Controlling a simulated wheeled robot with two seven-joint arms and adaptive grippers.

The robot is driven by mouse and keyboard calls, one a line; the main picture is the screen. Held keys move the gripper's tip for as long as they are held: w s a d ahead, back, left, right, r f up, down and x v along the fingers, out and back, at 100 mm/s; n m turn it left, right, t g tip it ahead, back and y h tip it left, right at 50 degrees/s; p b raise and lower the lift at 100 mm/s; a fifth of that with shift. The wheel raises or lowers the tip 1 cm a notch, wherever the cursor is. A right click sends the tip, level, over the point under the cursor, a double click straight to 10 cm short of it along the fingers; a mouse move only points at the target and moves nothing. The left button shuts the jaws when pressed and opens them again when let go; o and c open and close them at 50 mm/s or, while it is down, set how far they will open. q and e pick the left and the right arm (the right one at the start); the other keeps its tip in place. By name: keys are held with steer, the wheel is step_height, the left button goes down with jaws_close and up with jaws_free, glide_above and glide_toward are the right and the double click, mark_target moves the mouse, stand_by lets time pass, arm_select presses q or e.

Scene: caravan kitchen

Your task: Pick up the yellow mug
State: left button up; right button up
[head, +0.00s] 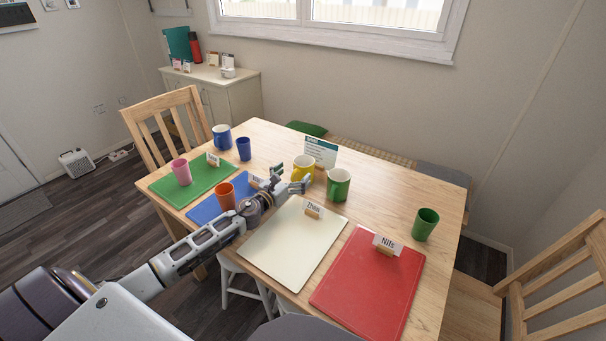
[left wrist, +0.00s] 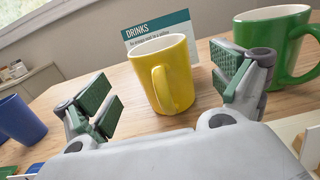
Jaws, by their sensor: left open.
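The yellow mug (head: 303,162) stands upright on the wooden table, just beyond my left gripper. In the left wrist view the yellow mug (left wrist: 164,74) is between and ahead of the fingers, its handle facing me. My left gripper (head: 291,178) is open and empty, reaching over the table from the left. In the left wrist view the open fingers (left wrist: 165,100) stand on either side of the mug, apart from it as far as I can tell. My right gripper is not in view.
A green mug (head: 338,185) stands close to the right of the yellow mug, with a drinks sign (head: 321,152) behind. Blue (head: 222,137), pink and orange cups stand to the left. A white mat (head: 283,248) and red mat (head: 370,290) lie in front. A green cup (head: 425,224) stands right.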

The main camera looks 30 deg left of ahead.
mark_target(309, 160)
arm_select(q)
steer(key=shift+w, duration=0.25)
steer(key=shift+w, duration=0.2)
steer(key=shift+w+d, duration=0.25)
steer(key=shift+w, duration=0.95)
steer(key=shift+w+d, duration=0.2)
steer(key=shift+w, duration=1)
steer(key=c, duration=1.3)
steer(key=shift+c, duration=0.2)
steer(key=shift+r, duration=0.2)
